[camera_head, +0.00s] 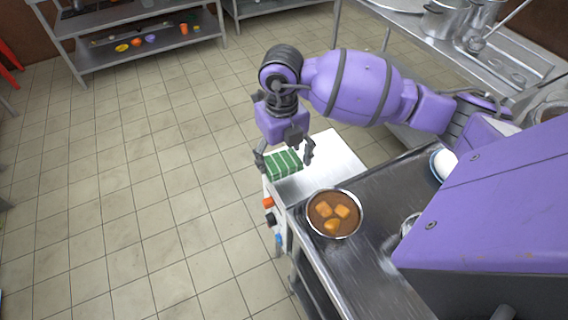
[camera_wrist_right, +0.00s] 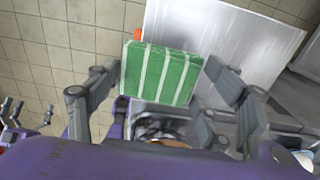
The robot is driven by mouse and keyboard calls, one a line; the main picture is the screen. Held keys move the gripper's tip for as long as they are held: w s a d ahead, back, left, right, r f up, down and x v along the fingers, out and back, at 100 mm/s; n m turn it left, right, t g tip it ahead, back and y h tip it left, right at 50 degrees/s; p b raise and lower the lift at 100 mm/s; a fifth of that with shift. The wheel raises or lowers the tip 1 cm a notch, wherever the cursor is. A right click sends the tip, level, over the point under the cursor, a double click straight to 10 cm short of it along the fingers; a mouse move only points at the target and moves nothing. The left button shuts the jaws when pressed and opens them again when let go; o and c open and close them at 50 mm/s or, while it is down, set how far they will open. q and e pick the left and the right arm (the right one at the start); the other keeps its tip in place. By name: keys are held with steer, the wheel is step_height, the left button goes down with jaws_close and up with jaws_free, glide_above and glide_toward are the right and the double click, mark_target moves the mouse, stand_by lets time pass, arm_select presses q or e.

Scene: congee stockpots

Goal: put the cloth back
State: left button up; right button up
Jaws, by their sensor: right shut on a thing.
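The cloth (camera_head: 284,166) is a green, white-striped, folded block. It also shows in the right wrist view (camera_wrist_right: 161,74). My right gripper (camera_head: 284,158) is shut on it, with one finger at each side.
A pot of brown food with orange chunks (camera_head: 334,213) stands on the dark metal counter (camera_head: 385,190), close to the pale top. Orange (camera_head: 268,202) and blue (camera_head: 278,239) items show along the left side. A sink counter is at upper right.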

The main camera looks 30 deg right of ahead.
mark_target(284, 165)
steer(key=shift+w+d+f, duration=0.15)
steer(key=shift+d+f, duration=0.15)
steer(key=shift+f, duration=0.15)
steer(key=shift+w+d+f, duration=0.15)
steer(key=shift+f, duration=1.7)
steer(key=o, duration=1.1)
step_height(284, 165, up, 12)
steer(key=shift+r, duration=0.15)
